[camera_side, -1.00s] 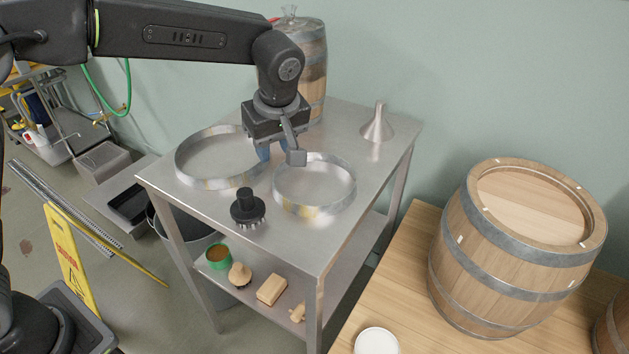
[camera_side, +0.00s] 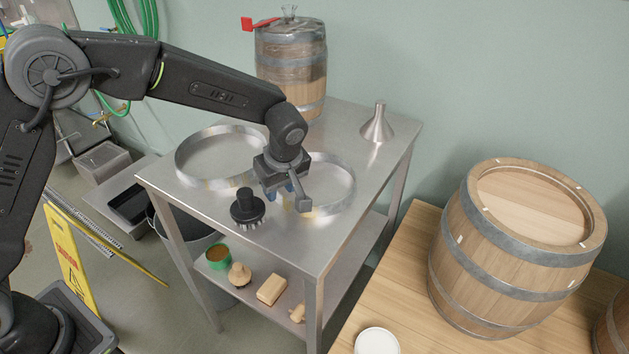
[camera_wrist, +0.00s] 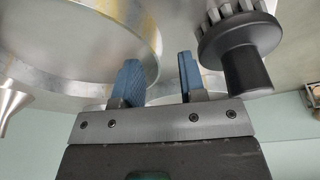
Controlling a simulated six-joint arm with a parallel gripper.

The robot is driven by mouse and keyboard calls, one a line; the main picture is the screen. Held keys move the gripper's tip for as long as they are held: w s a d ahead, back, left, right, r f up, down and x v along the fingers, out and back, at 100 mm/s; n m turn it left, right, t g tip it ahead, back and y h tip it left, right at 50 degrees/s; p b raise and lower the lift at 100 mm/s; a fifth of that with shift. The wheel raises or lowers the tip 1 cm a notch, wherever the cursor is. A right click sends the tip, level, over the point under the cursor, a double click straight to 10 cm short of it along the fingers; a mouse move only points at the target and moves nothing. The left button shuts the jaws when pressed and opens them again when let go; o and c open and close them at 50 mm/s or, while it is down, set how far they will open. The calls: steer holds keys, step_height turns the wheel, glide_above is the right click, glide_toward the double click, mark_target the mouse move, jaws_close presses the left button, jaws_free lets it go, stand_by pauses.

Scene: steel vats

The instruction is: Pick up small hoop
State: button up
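The small hoop (camera_side: 342,200) is a thin grey metal ring lying flat on the steel table. In the wrist view its curved band (camera_wrist: 152,42) passes close to the left finger. My gripper (camera_side: 284,193) is over the hoop's left, near side and hides part of its rim in the side view. In the wrist view my gripper (camera_wrist: 160,76) has its two blue fingers apart, with a clear gap and nothing held between them. I cannot tell whether a finger touches the hoop.
A larger hoop (camera_side: 185,175) lies left of the small one. A black brush (camera_side: 246,207) stands close beside my gripper; it also shows in the wrist view (camera_wrist: 245,55). A steel funnel (camera_side: 378,126) and a glass-topped barrel (camera_side: 290,65) stand at the back of the table.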

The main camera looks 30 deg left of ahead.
steer(key=shift+x, duration=1.4)
steer(key=shift+c, duration=0.4)
jaws_close()
steer(key=shift+r, duration=0.1)
